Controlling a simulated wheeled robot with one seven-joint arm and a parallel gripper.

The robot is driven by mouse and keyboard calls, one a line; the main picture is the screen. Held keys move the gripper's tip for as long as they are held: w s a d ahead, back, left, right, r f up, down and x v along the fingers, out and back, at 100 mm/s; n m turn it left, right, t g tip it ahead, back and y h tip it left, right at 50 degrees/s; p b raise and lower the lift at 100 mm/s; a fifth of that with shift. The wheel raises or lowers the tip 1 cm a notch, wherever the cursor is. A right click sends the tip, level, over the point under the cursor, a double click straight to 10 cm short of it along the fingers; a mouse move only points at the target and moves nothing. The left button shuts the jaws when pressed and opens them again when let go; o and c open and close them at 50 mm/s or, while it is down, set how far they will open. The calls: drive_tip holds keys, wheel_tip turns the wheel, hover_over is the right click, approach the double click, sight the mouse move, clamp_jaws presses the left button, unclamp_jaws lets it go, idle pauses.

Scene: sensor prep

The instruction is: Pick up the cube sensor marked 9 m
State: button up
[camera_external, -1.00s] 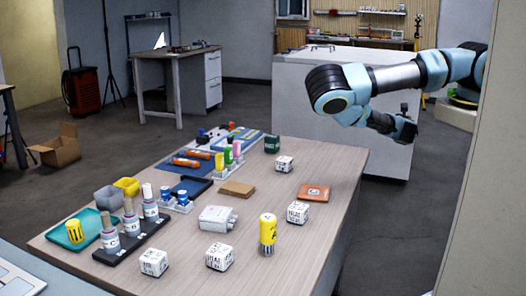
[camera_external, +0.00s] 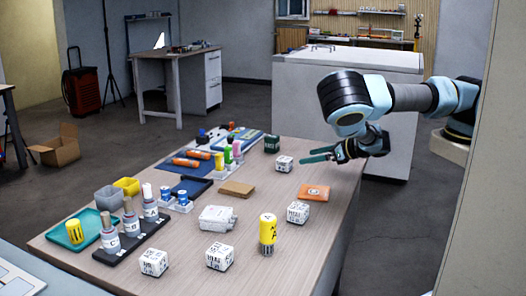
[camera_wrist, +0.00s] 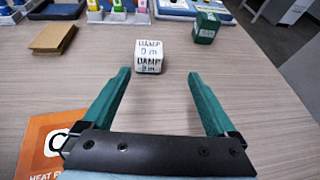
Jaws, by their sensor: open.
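In the wrist view a white cube (camera_wrist: 149,56) with black print lies ahead of my gripper (camera_wrist: 157,76). The print looks like "DAMP" above a number and "m", perhaps 9 m; the digit is not fully clear. The cube is just beyond the open fingertips, slightly left of their midline, with nothing between the fingers. In the external view the same cube (camera_external: 284,163) sits at the table's far right, and my gripper (camera_external: 305,157) points at it from the right. Other white printed cubes (camera_external: 298,212), (camera_external: 219,257), (camera_external: 153,262) stand nearer the front; their marks are unreadable here.
An orange packet (camera_external: 313,193) lies near the right edge, also at lower left in the wrist view (camera_wrist: 38,132). A dark green block (camera_external: 272,145) stands behind the cube. Bare wood surrounds the cube.

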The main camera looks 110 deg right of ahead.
sight(282, 163)
drive_tip(key=shift+w+a+f+n+t+y, duration=0.1)
drive_tip(key=shift+w+f+n+t+y, duration=0.1)
drive_tip(key=shift+w, duration=0.4)
drive_tip(key=shift+w+f+n+t+y, duration=0.1)
drive_tip(key=shift+w+f+t, duration=0.1)
drive_tip(key=shift+w, duration=0.4)
drive_tip(key=x, duration=0.3)
drive_tip(key=shift+w+d, duration=0.15)
drive_tip(key=shift+d, duration=0.1)
drive_tip(key=p+x, duration=0.2)
drive_tip(key=x, duration=0.3)
drive_tip(key=shift+d, duration=0.35)
drive_tip(key=shift+w+d+f, duration=0.1)
drive_tip(key=shift+d+f, duration=0.05)
drive_tip(key=shift+c, duration=0.3)
drive_tip(key=c, duration=1.4)
